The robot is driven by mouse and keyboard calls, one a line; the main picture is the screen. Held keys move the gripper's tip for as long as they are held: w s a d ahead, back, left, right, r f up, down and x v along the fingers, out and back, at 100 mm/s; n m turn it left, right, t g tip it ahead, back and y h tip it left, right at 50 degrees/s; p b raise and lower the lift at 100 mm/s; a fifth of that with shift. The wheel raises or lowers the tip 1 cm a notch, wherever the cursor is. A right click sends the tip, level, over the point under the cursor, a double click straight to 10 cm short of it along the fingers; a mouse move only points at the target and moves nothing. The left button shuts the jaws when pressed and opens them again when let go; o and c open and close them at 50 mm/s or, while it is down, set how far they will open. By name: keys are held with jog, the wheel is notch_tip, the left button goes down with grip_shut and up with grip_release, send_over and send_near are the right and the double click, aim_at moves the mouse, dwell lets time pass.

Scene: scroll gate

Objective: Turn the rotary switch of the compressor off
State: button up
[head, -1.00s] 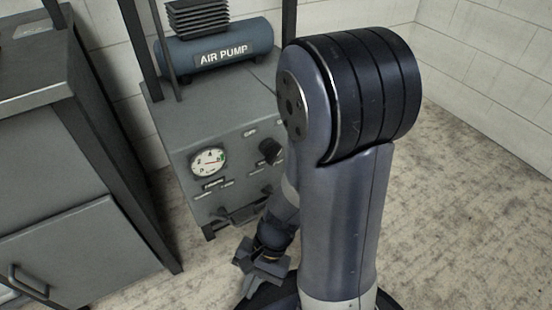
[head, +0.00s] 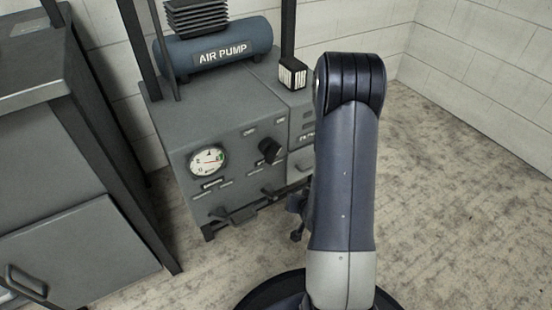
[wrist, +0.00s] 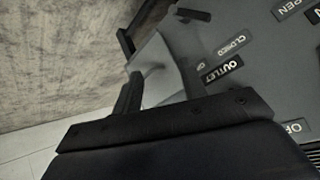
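The compressor is a grey cabinet (head: 235,120) with a blue tank marked AIR PUMP (head: 215,50) on top. A black rotary knob (head: 270,150) sticks out of its front panel, right of the round gauge. I take it for the rotary switch; its setting is too small to read. My gripper (head: 298,213) is low in front of the cabinet's right part, largely hidden behind my arm, and apart from the knob. In the wrist view its fingers (wrist: 160,82) stand apart and look empty, near a panel with OUTLET (wrist: 222,72) and CLOSED labels. The knob cannot be made out there.
A round gauge (head: 208,161) sits left of the knob. Small levers (head: 272,191) and a low handle (head: 237,215) jut from the front. A dark grey cabinet (head: 75,240) stands at the left. The floor at the right (head: 450,200) is clear.

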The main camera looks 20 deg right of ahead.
jog(key=w+r+t+y, duration=0.2)
jog(key=w+r+t, duration=0.1)
jog(key=t, duration=0.2)
jog(key=t+y, duration=0.2)
jog(key=t, duration=0.2)
send_near(275, 157)
jog(key=shift+n, duration=0.4)
jog(key=w+b, duration=0.1)
jog(key=w, duration=0.2)
jog(key=w+b, duration=0.1)
jog(key=w, duration=0.2)
jog(key=w+a+b, duration=0.1)
jog(key=w, duration=0.2)
jog(key=shift+w, duration=0.25)
grip_shut()
